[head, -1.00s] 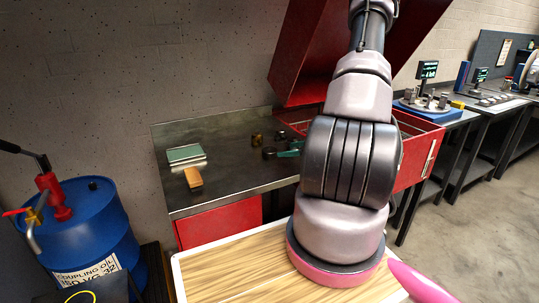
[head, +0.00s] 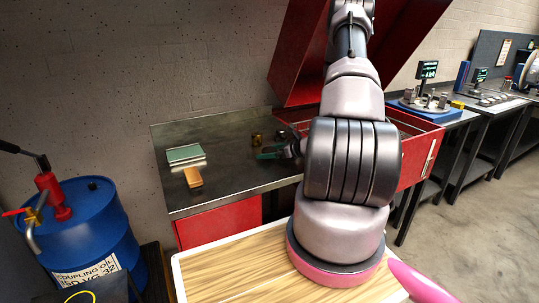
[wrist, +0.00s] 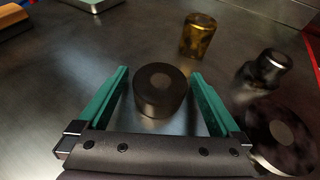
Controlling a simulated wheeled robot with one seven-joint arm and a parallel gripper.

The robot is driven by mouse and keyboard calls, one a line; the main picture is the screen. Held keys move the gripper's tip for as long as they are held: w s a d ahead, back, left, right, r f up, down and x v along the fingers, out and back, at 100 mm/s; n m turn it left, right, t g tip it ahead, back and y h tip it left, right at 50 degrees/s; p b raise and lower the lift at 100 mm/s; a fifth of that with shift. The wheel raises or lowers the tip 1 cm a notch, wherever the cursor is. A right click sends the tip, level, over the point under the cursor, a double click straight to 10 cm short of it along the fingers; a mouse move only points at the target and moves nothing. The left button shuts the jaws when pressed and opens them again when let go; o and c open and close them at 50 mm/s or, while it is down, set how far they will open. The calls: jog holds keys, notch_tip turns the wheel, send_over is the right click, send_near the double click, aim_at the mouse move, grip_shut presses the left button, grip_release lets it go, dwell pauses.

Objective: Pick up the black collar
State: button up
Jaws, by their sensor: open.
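The black collar (wrist: 160,92), a short dark cylinder with a lighter round centre on top, stands upright on the metal bench in the wrist view. My gripper (wrist: 158,74) is open, with its green fingers on either side of the collar. Gaps show between the collar and both fingers, and it looks unheld. In the head view my gripper (head: 270,154) is low over the bench, and I cannot make out the collar clearly there.
A brass cylinder (wrist: 198,36) stands beyond the collar. A dark metal piece (wrist: 264,70) and a larger dark disc (wrist: 280,138) lie to the right, the disc close to the right finger. A tan block (head: 193,177) and green-topped box (head: 186,154) lie left.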

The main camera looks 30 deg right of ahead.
grip_shut()
jog(key=shift+r, duration=0.15)
